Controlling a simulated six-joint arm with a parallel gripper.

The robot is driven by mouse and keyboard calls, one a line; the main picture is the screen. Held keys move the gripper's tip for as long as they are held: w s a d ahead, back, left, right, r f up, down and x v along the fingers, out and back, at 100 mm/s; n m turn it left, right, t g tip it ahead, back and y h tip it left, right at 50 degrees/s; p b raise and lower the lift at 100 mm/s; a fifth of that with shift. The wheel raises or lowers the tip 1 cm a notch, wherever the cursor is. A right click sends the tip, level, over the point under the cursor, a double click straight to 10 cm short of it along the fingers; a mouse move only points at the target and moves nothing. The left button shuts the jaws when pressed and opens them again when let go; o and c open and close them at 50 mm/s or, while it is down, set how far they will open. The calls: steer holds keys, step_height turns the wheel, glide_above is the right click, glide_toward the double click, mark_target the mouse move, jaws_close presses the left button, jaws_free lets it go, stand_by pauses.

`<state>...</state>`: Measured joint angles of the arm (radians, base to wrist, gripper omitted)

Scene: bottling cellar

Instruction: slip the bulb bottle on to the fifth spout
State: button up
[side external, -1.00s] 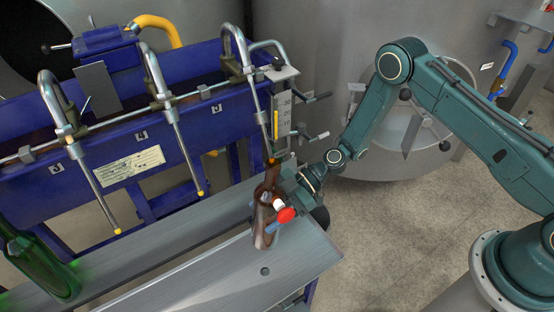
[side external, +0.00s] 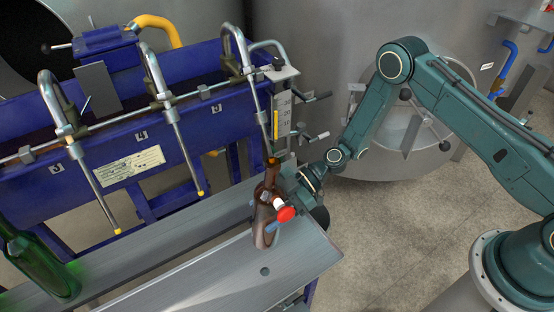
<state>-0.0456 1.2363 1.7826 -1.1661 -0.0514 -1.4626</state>
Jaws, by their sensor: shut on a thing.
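The brown bulb bottle (side external: 264,228) is near upright, at the right end of the steel bench. My gripper (side external: 279,206) is shut on it from the right, at about mid-height. The bottle's mouth is at the lower end of the rightmost spout (side external: 261,118), a slanting steel tube. The spout tip and the mouth overlap in this view. I cannot tell whether the tip is inside the neck or just above or behind it. The bottle's base shows close over the bench top, and contact there is unclear.
Two more spouts, the middle one (side external: 181,150) and the left one (side external: 95,190), hang from the blue filler trough (side external: 60,165). A green bottle (side external: 42,262) stands at the left on the steel bench (side external: 200,285). A scale plate (side external: 283,112) and small levers are just behind the spout.

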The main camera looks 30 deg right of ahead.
steer(key=w+d+f+m+h, duration=0.1)
steer(key=d+f+m, duration=0.2)
steer(key=f, duration=0.4)
steer(key=w+d+f+m+h, duration=0.1)
steer(key=d+f+m, duration=0.2)
steer(key=d+f, duration=0.2)
step_height(320, 180, down, 3)
steer(key=shift+w+r+m, duration=0.1)
steer(key=shift+w+m, duration=0.1)
steer(key=shift+m, duration=0.1)
steer(key=shift+w+r, duration=0.2)
steer(key=shift+r, duration=0.25)
steer(key=shift+w+r, duration=0.1)
steer(key=shift+r, duration=0.15)
stand_by(0.4)
steer(key=shift+w+r, duration=0.15)
steer(key=shift+r, duration=0.2)
